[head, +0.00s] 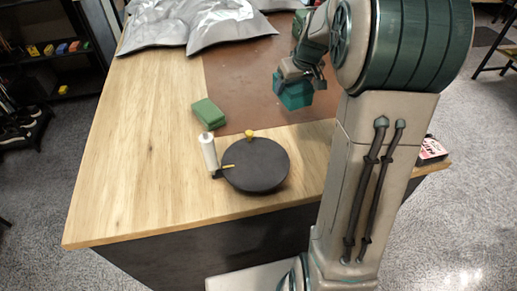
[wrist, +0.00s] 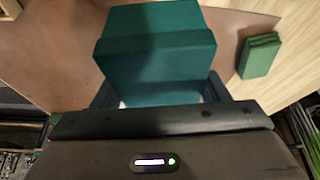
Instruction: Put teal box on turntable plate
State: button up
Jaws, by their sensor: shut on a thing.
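The teal box (head: 295,95) is held in my gripper (head: 303,76), above the brown mat in the head view. In the wrist view the teal box (wrist: 155,50) fills the top middle, between the two fingers of my gripper (wrist: 160,92). My gripper is shut on it. The turntable plate (head: 256,165) is a dark round disc on the wooden table, in front of and to the left of the box. Its top is bare in the middle. A small yellow knob (head: 249,134) shows at its back edge and a thin yellow piece at its left edge.
A white roller-like cylinder (head: 208,152) stands just left of the plate. A green block (head: 208,113) lies behind it, also seen in the wrist view (wrist: 259,55). The brown mat (head: 235,85) covers the back right. Silver bags (head: 200,22) lie at the back. The left wood is clear.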

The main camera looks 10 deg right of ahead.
jog(key=s+a+r+n+g+y+b, duration=0.1)
jog(key=s+a+n+g+y, duration=0.1)
jog(key=s+n, duration=0.7)
jog(key=s+a+r+n+g+y, duration=0.1)
jog(key=s+a+n+g+y, duration=0.15)
jog(key=s+n, duration=0.6)
jog(key=m+p, duration=0.2)
send_near(249, 163)
jog(key=shift+a+r+h, duration=0.2)
jog(key=shift+a+h, duration=0.15)
jog(key=shift+a, duration=0.85)
jog(key=shift+w+a+f, duration=0.15)
jog(key=shift+f, duration=1.95)
jog(key=shift+f, duration=0.15)
jog(key=o, duration=1.1)
